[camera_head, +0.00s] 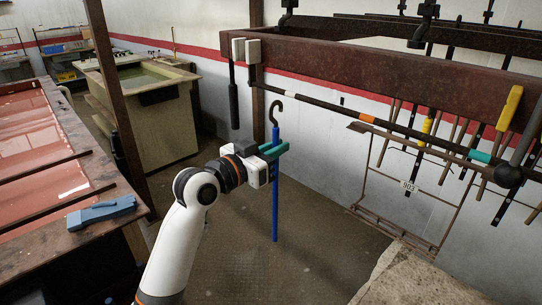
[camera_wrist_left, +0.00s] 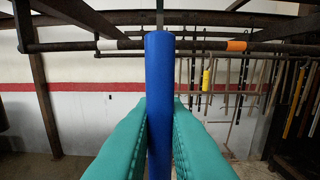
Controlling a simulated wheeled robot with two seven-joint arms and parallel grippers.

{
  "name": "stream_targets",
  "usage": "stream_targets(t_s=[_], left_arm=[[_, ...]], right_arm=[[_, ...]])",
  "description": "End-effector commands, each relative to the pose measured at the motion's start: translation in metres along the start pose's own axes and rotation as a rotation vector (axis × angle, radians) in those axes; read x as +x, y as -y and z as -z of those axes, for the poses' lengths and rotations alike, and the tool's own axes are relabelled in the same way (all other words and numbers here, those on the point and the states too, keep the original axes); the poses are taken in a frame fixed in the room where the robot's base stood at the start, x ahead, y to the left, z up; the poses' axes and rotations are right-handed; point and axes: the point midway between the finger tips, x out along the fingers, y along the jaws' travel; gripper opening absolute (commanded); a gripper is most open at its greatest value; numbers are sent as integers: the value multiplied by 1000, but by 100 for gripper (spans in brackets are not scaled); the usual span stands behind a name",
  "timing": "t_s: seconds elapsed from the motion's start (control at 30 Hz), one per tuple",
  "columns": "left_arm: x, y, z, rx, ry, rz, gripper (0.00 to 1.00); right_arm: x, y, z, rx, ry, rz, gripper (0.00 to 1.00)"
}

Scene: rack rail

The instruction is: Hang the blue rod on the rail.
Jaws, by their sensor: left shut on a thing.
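The blue rod (camera_head: 275,200) hangs upright in my left gripper (camera_head: 274,152). Its dark hook (camera_head: 275,105) curves at the top. The green fingers are shut on the rod just below the hook. In the left wrist view the rod (camera_wrist_left: 159,100) stands vertical between the two green fingers (camera_wrist_left: 159,135); its hook is mostly out of that view. The rail (camera_head: 345,114) is a dark bar with white, orange and teal bands, running along the rusty beam. In the head view the hook appears below and beside the rail's left part, apart from it. My right gripper is not in view.
A rusty beam (camera_head: 400,75) runs above the rail. A black-handled tool (camera_head: 233,100) hangs left of the hook. Several rods and a yellow-handled piece (camera_head: 510,107) hang at the right. A rusty post (camera_head: 115,100) and a bench with a blue object (camera_head: 101,210) stand left.

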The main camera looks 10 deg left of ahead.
Motion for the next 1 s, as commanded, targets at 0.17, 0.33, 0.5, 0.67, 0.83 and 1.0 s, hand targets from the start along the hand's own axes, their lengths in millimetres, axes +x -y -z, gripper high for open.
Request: stream_targets(t_s=[0.17, 0.33, 0.5, 0.67, 0.83, 1.0], left_arm=[[13, 0, 0, 1, 2, 0, 0], [25, 0, 1, 0, 1, 0, 0], [37, 0, 1, 1, 2, 0, 0], [48, 1, 1, 1, 2, 0, 0], [60, 0, 1, 1, 1, -1, 0], [72, 0, 2, 1, 1, -1, 0]], right_arm=[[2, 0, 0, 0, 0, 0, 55], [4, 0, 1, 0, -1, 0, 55], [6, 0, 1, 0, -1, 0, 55], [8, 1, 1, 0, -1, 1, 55], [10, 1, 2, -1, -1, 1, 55], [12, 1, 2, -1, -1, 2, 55]])
